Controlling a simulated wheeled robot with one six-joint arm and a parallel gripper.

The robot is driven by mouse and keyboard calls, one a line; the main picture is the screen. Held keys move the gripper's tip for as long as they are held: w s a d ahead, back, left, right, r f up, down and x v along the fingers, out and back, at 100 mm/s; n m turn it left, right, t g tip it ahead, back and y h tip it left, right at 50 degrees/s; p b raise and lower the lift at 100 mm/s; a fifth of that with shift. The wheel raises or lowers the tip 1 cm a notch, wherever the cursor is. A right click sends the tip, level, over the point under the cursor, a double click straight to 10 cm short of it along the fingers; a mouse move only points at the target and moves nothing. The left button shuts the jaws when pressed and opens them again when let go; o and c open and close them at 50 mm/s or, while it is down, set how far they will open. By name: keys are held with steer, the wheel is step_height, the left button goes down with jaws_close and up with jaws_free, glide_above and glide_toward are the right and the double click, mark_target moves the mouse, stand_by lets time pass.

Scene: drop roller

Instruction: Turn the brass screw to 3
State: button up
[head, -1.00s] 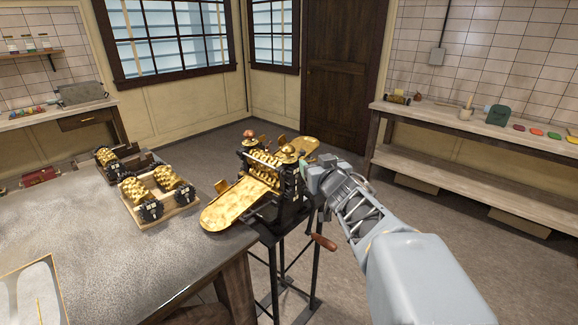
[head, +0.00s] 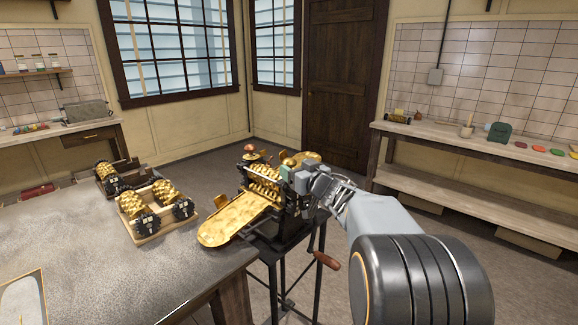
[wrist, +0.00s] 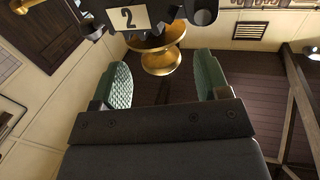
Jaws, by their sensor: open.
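The black and brass drop roller machine (head: 262,200) stands on a dark stand at the table's edge. My gripper (head: 289,173) is at its upper right side, by the brass on top, and partly hides that side. In the wrist view my gripper (wrist: 161,82) is open, with its two green pads apart. The round brass screw head (wrist: 160,62) lies between the pads in the picture, near the fingertips, with a gap on both sides. Whether it is fully between them in depth I cannot tell. A pale plate reading 2 (wrist: 128,18) is beside the screw.
A crank with a wooden handle (head: 326,261) hangs below my gripper at the machine's right. Brass rollers in a wooden tray (head: 150,232) lie on the grey table (head: 90,265) at left. A long bench (head: 480,150) runs along the right wall.

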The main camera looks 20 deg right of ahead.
mark_target(289, 165)
steer(key=shift+w+a, duration=0.15)
steer(key=shift+w, duration=0.75)
steer(key=shift+w+a, duration=0.15)
steer(key=shift+w, duration=0.75)
steer(key=shift+c, duration=0.5)
steer(key=c, duration=0.8)
